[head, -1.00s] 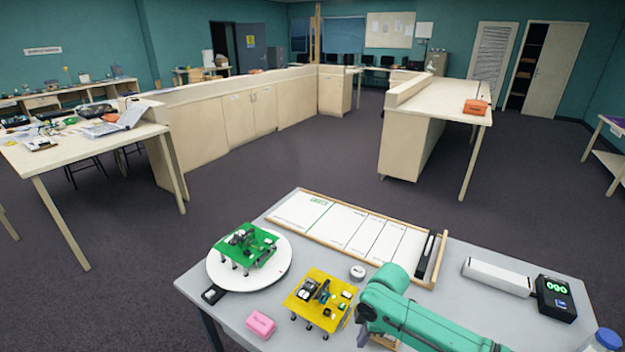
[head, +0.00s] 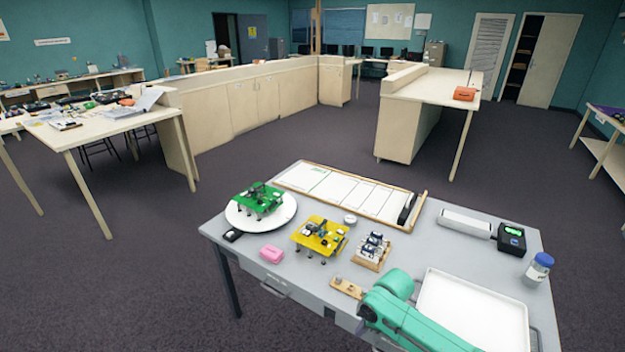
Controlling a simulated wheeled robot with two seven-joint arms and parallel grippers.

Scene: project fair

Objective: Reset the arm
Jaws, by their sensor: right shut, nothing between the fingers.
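My right arm is teal and comes in at the bottom edge, bent over the front of the grey table (head: 415,245). My right gripper (head: 361,327) is low at the table's front edge, mostly hidden by the arm; no object shows in it. It is just in front of a small wooden block (head: 347,288) and left of a white tray (head: 472,312). My left gripper is not in view.
On the table are a green board (head: 260,199) on a white turntable (head: 285,211), a yellow board (head: 320,236), a pink block (head: 271,254), a wooden rack (head: 371,252), a white planning board (head: 345,192), a black meter (head: 511,239) and a blue-lidded jar (head: 538,268).

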